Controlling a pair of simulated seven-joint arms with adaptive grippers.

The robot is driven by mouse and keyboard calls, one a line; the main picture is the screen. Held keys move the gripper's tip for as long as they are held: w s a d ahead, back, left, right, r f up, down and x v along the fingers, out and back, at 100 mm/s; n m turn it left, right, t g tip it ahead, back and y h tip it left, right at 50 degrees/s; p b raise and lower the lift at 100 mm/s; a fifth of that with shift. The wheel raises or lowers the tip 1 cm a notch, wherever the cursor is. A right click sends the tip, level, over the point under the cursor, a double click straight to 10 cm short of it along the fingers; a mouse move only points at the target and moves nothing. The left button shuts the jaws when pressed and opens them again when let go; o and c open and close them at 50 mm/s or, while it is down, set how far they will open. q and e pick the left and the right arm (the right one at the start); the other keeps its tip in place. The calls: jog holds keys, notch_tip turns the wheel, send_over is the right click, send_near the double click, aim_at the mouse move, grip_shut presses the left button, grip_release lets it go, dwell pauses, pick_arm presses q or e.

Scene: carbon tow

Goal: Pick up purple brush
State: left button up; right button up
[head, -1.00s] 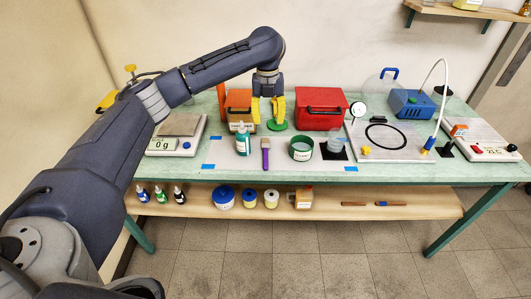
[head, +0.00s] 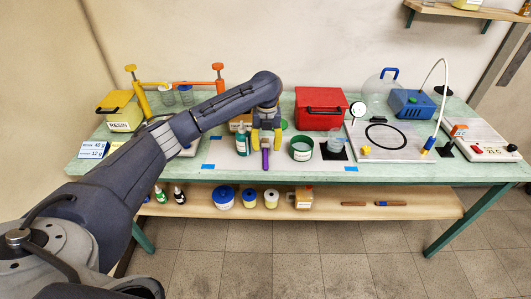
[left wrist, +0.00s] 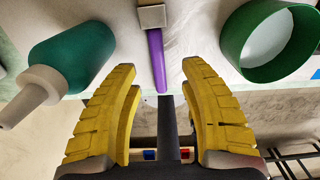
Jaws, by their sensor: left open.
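The purple brush (head: 265,161) lies on the pale mat on the bench in the head view, its handle towards the front edge. In the left wrist view its purple handle (left wrist: 157,62) and metal ferrule (left wrist: 152,16) show at top centre; the bristle end is out of frame. My left gripper (head: 266,148) points down over the brush in the head view and covers part of it. In the left wrist view its yellow fingers (left wrist: 162,85) are spread wide, with the handle's end between and beyond the tips, not touching either. My right gripper is not in view.
A teal bottle (head: 242,145) stands left of the brush and a green tub (head: 301,149) right of it, both close to my fingers. A clear cup (head: 334,146) is further right. A red toolbox (head: 321,107) stands behind. Blue tape marks the mat's corners.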

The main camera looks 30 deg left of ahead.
aim_at(265, 156)
pick_arm(q)
jog(key=shift+s+a+f, duration=0.1)
jog(key=shift+f, duration=1.3)
jog(key=shift+s+f, duration=0.1)
jog(key=shift+f, duration=1.3)
jog(key=shift+c, duration=0.4)
grip_shut()
